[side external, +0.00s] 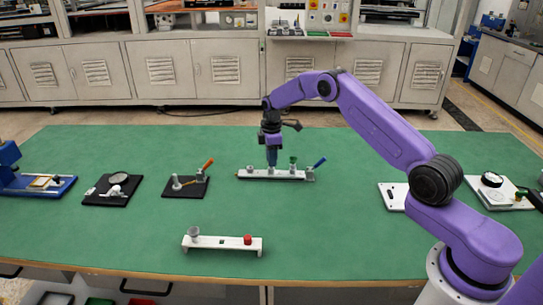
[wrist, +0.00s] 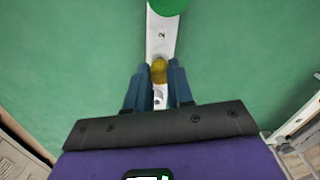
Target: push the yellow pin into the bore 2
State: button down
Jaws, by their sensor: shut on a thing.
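My gripper (side external: 272,162) points down over the white rail (side external: 255,174) at the middle of the green table. In the wrist view my gripper (wrist: 159,65) has its two blue fingers closed on either side of the yellow pin (wrist: 159,72). The pin's rounded yellow top shows between the fingertips, above the rail (wrist: 160,48). A printed "2" (wrist: 162,34) shows on the rail just beyond the pin. The opening of bore 2 is not visible, and I cannot tell whether the pin's lower end is in it. In the side view the fingers hide the pin.
A green-topped piece (side external: 293,160) stands on the rail close to the right of my gripper, and a blue handle (side external: 319,162) tilts at its right end. A black plate with an orange-handled clamp (side external: 186,185) lies left. A white block with a red piece (side external: 247,240) lies in front.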

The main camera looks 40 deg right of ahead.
jog(key=shift+f, duration=0.55)
jog(key=c, duration=0.9)
grip_release()
notch_tip(320, 180, up, 17)
jog(key=shift+r, duration=0.2)
